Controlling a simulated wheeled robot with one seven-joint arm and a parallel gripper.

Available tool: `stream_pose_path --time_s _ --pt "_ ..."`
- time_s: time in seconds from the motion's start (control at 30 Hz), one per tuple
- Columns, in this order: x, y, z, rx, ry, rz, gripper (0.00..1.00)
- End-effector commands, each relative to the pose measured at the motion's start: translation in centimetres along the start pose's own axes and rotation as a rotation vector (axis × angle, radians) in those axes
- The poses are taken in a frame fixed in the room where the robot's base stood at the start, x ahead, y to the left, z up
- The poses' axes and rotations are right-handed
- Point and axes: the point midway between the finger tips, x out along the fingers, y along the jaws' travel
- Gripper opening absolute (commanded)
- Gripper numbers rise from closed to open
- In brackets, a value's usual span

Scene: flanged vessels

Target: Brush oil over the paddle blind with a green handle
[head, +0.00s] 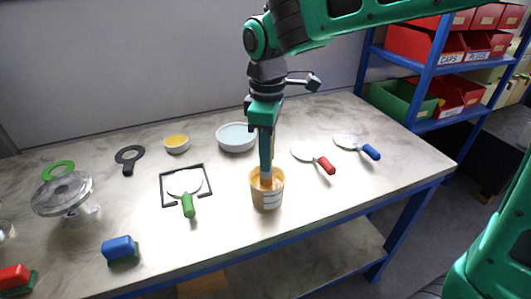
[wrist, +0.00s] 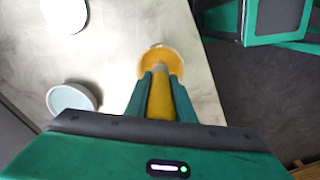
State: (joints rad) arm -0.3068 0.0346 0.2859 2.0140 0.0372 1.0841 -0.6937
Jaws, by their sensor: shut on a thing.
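The paddle blind with a green handle (head: 188,205) lies on the table inside a black square outline; its round disc (head: 184,183) is pale. My gripper (head: 266,165) is left-to-right centred on the table, pointing down over an orange cup (head: 267,190) with white label lines. In the wrist view, my gripper (wrist: 160,90) is shut on a yellow-handled brush (wrist: 160,98), whose lower end reaches into the cup (wrist: 160,60). The bristles are hidden in the cup. The cup's inside looks amber.
Paddle blinds with a red handle (head: 325,165) and a blue handle (head: 371,152) lie to the right. A pale bowl (head: 236,138) and a small yellow-filled bowl (head: 176,144) stand behind.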

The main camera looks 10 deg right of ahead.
Motion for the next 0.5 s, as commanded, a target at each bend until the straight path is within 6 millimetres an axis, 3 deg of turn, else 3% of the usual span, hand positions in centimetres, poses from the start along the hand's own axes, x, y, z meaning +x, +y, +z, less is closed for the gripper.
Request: stream_pose_path --time_s 0.23,0.5 --pt "-0.4 0.0 0.0 0.0 0.001 0.001 0.0" --pt "-2.2 0.0 0.0 0.0 0.002 0.002 0.0"
